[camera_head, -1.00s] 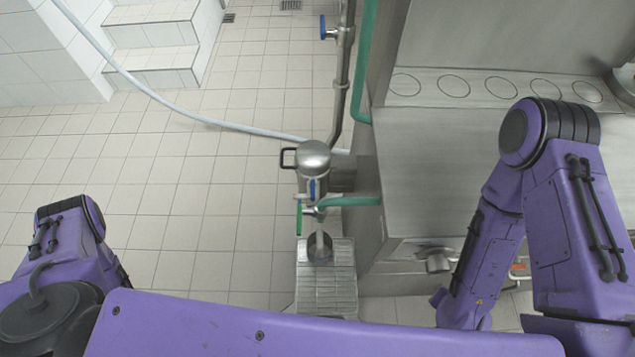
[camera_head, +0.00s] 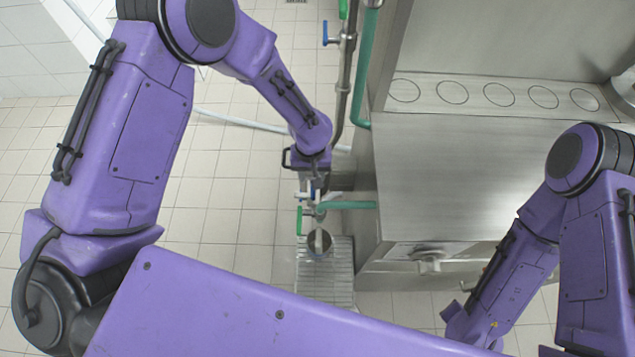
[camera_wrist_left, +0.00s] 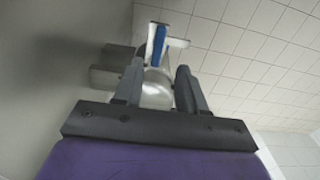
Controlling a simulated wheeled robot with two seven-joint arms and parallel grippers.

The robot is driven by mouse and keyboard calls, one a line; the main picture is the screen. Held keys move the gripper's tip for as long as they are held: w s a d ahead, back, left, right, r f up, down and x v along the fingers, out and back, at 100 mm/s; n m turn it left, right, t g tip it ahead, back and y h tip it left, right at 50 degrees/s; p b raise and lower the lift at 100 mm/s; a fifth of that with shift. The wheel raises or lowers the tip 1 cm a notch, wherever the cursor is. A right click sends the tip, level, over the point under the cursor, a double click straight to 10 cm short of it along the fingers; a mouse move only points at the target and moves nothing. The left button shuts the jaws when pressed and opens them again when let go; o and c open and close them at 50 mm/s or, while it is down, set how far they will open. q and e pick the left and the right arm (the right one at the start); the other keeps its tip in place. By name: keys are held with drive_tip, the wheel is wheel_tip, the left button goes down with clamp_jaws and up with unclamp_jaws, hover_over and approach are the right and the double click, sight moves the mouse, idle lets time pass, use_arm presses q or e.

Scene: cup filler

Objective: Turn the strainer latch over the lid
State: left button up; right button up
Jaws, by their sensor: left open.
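The strainer is a steel canister on the vertical pipe. In the head view my left wrist covers its lid and most of its body. My left gripper (camera_wrist_left: 158,70) is open and points at the strainer. In the left wrist view the rounded steel strainer body (camera_wrist_left: 157,92) shows between the two dark fingers, with a blue handle (camera_wrist_left: 156,45) beyond it. I cannot tell whether the fingers touch anything. My right gripper is out of the picture.
A steel machine (camera_head: 450,170) with round openings stands to the right. A green hose (camera_head: 348,205) and a green-handled valve (camera_head: 299,220) are just below the strainer. A floor grate (camera_head: 325,285) lies beneath. A pale hose (camera_head: 240,121) crosses the tiles. The left floor is clear.

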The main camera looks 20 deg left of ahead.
use_arm(q)
drive_tip(key=f, duration=0.5)
drive_tip(key=shift+d+f+p, duration=0.1)
drive_tip(key=shift+d+p, duration=0.2)
drive_tip(key=shift+p, duration=0.05)
drive_tip(key=shift+f, duration=0.35)
drive_tip(key=shift+w+a+f, duration=0.1)
drive_tip(key=shift+a+f, duration=0.05)
drive_tip(key=shift+f, duration=0.1)
